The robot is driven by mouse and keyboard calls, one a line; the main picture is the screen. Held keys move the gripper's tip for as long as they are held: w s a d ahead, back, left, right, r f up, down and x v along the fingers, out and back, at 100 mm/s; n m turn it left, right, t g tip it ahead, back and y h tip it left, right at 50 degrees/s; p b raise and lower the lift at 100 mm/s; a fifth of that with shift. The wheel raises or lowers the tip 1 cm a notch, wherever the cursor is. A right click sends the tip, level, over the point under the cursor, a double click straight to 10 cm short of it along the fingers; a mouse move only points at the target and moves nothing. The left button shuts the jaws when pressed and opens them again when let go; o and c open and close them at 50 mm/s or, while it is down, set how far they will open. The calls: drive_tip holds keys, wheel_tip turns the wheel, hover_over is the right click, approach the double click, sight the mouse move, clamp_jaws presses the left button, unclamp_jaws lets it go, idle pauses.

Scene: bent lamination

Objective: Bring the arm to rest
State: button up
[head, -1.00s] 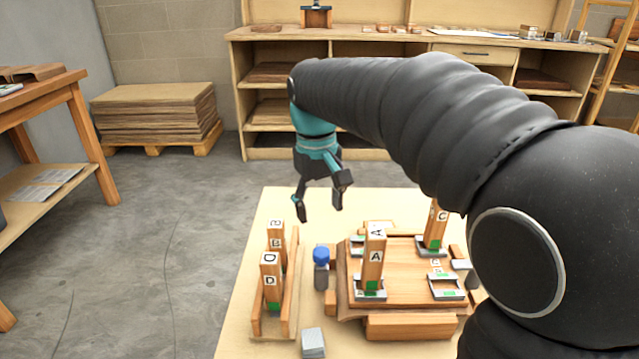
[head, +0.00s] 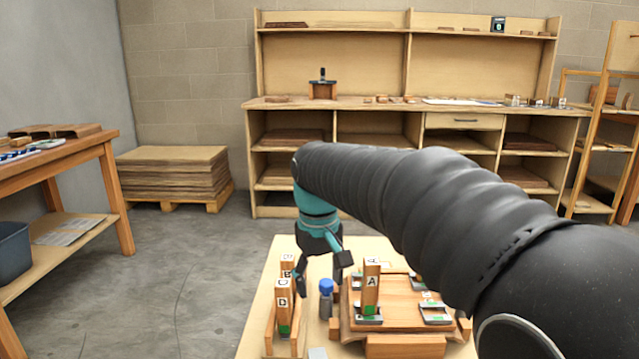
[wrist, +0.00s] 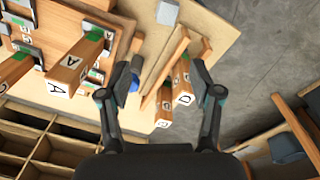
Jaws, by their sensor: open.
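My gripper (head: 322,273) is open and empty in the head view, hanging from my arm above the left part of the light wooden table (head: 258,306). In the wrist view its two fingers (wrist: 160,80) are spread apart, with the table below them. Block D (head: 283,306) stands upright in a wooden rack at the left, with another lettered block behind it. Block A (head: 371,288) stands in a metal holder on the wooden board (head: 390,325). Block C is hidden behind my arm in the head view. A blue-capped bottle (head: 326,298) stands between rack and board.
A shelf unit (head: 430,103) stands at the back wall. A stack of boards (head: 175,172) lies on a pallet, and a workbench (head: 112,150) stands at the left. The grey floor between workbench and table is clear. A small grey block (head: 317,353) lies at the table's front.

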drive_tip(key=s+d+f+m+t, duration=0.2)
drive_tip(key=s+d, duration=0.6)
drive_tip(key=s, duration=0.2)
drive_tip(key=s+d+f+m+t, duration=0.2)
drive_tip(key=s+d, duration=0.5)
drive_tip(key=s, duration=0.4)
drive_tip(key=shift+s+d+f+m+t, duration=0.2)
drive_tip(key=shift+d+f+m+t, duration=0.2)
drive_tip(key=shift+f+m, duration=0.15)
